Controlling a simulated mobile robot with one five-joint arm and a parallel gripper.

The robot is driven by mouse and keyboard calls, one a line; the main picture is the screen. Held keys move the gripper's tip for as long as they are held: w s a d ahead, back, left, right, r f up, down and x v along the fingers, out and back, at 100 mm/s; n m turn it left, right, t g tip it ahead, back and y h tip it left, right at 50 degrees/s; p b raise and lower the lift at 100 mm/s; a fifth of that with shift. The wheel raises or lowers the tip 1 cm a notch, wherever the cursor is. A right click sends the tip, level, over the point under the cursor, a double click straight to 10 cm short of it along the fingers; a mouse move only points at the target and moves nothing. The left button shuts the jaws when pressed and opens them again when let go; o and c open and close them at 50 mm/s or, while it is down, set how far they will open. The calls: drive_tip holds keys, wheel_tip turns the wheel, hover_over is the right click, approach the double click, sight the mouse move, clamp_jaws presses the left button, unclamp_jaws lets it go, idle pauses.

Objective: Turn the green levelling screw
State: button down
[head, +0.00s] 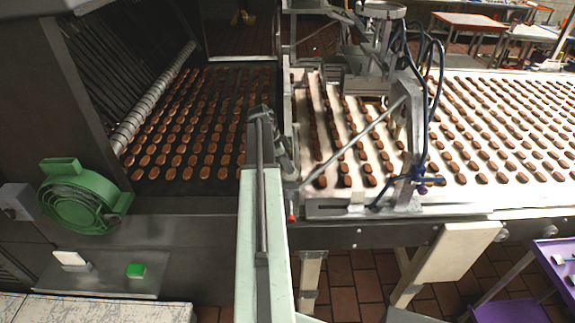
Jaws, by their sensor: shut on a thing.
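My arm rises from the bottom middle in the head view, and my gripper (287,163) is at its far end, beside the near left corner of the pale conveyor. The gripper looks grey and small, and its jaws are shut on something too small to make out. I cannot pick out a green levelling screw for certain. If it is at the jaws, the gripper hides it.
A dark oven belt (205,182) with rows of brown biscuits is left of the gripper. The pale conveyor (455,202) with more biscuits is at the right. A green round blower (82,197) is at left. A purple trolley (508,299) stands at lower right. Tiled floor shows below the conveyor.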

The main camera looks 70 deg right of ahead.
drive_tip(key=n, duration=0.1)
drive_tip(key=n+h, duration=0.1)
drive_tip(key=n, duration=0.1)
drive_tip(key=n+t, duration=0.1)
drive_tip(key=shift+s+a, duration=0.2)
drive_tip(key=shift+a, duration=0.1)
drive_tip(key=shift+s+n+t+h, duration=0.1)
drive_tip(key=shift+n+t+h, duration=0.25)
drive_tip(key=shift+n, duration=0.7)
drive_tip(key=shift+n+t+h, duration=0.25)
drive_tip(key=shift+n+t, duration=0.1)
drive_tip(key=shift+n, duration=0.7)
drive_tip(key=c, duration=1.1)
unclamp_jaws()
drive_tip(key=p+v, duration=0.7)
drive_tip(key=shift+a+r, duration=0.15)
drive_tip(key=shift+r, duration=0.2)
